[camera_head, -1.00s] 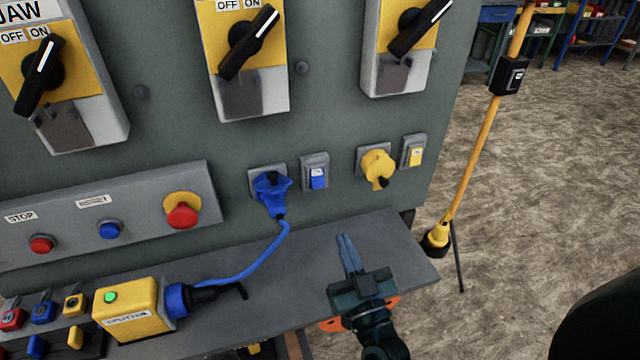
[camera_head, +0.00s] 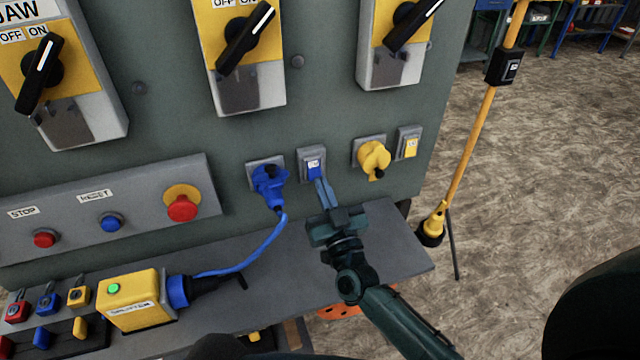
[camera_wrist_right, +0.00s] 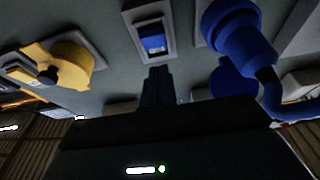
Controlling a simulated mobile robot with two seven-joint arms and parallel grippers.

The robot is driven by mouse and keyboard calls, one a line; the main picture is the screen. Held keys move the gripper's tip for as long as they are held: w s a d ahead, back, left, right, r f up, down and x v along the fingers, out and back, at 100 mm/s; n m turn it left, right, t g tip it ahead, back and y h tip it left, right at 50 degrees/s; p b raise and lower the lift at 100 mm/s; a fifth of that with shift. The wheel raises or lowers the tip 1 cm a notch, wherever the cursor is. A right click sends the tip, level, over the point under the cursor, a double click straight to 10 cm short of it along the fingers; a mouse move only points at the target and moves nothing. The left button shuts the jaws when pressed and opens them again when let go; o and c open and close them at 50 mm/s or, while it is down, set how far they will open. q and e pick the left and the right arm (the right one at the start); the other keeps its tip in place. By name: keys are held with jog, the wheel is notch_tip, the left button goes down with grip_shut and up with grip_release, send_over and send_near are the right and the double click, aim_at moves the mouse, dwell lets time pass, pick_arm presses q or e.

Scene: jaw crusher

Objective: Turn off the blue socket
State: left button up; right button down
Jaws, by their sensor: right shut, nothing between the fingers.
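The blue socket (camera_head: 268,180) sits on the grey-green panel with a blue plug in it and a blue cable hanging from it. Its small rocker switch with a blue face (camera_head: 313,164) is just to the right. My right gripper (camera_head: 321,183) is shut and empty, its fingertips at the lower edge of this switch and partly covering it. In the right wrist view the blue switch (camera_wrist_right: 153,42) stands just beyond the closed fingers (camera_wrist_right: 157,75), and the blue plug (camera_wrist_right: 238,38) is at the right. Whether the fingertips touch the switch is unclear. My left gripper does not show.
A yellow socket (camera_head: 373,157) and its yellow switch (camera_head: 411,148) are to the right. A grey shelf (camera_head: 390,250) runs below, bearing a yellow box (camera_head: 135,300) joined to the blue cable. A red button (camera_head: 181,208) and large rotary switches (camera_head: 243,40) are also on the panel.

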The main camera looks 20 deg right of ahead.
aim_at(314, 171)
jog(key=shift+w+f, duration=0.65)
jog(key=shift+w, duration=0.3)
jog(key=shift+w+f, duration=0.15)
jog(key=shift+w, duration=0.15)
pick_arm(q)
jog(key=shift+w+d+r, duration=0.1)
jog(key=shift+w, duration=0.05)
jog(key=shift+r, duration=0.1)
